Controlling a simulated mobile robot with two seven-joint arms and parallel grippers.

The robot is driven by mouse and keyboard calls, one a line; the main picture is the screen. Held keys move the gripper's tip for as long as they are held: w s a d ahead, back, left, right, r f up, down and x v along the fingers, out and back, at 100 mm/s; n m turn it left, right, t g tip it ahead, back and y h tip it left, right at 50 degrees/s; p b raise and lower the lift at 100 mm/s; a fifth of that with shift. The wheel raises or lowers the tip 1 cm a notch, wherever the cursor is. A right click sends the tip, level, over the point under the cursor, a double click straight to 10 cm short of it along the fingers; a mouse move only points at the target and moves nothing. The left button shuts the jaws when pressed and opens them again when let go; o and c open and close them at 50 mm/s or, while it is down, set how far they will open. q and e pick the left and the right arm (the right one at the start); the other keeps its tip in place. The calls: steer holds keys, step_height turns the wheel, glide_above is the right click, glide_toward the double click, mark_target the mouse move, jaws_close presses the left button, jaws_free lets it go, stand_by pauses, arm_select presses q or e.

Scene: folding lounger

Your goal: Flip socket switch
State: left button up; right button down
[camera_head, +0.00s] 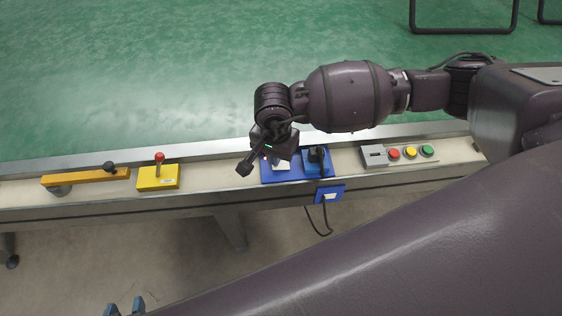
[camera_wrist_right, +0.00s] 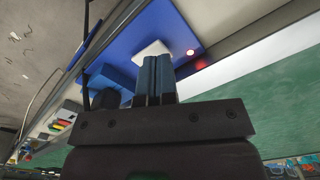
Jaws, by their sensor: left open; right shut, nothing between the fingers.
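A blue socket panel (camera_head: 297,178) lies on the long bench. Its white switch (camera_head: 282,165) is partly hidden under my right gripper (camera_head: 274,155). In the right wrist view, the white switch (camera_wrist_right: 151,48) sits on the blue panel (camera_wrist_right: 120,42) just beyond the fingertips of my right gripper (camera_wrist_right: 155,60).
A black plug (camera_head: 317,156) stands in a blue socket to the right of the switch. The bench (camera_head: 220,178) also carries an orange lever bar (camera_head: 85,177), a yellow joystick box (camera_head: 158,178) and a grey box with coloured buttons (camera_head: 398,154). A cable (camera_head: 322,225) hangs in front.

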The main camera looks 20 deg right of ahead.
arm_select(q)
steer(key=shift+s+a+f, duration=0.15)
steer(key=shift+f, duration=0.2)
arm_select(e)
steer(key=shift+f, duration=0.5)
arm_select(q)
steer(key=shift+s+f+b, duration=0.15)
steer(key=shift+f+b, duration=0.15)
steer(key=shift+b, duration=0.1)
arm_select(e)
steer(key=shift+f, duration=0.5)
arm_select(q)
steer(key=shift+r, duration=0.1)
arm_select(e)
steer(key=shift+r, duration=0.1)
steer(key=shift+r+p, duration=0.7)
steer(key=shift+r, duration=0.65)
steer(key=shift+r+p, duration=1)
steer(key=shift+r, duration=1.15)
arm_select(q)
steer(key=shift+t, duration=0.4)
steer(key=r, duration=0.1)
steer(key=w+r, duration=0.1)
steer(key=r, duration=0.1)
steer(key=w+r, duration=0.1)
steer(key=r, duration=0.1)
steer(key=shift+r, duration=0.15)
arm_select(e)
steer(key=shift+f, duration=0.1)
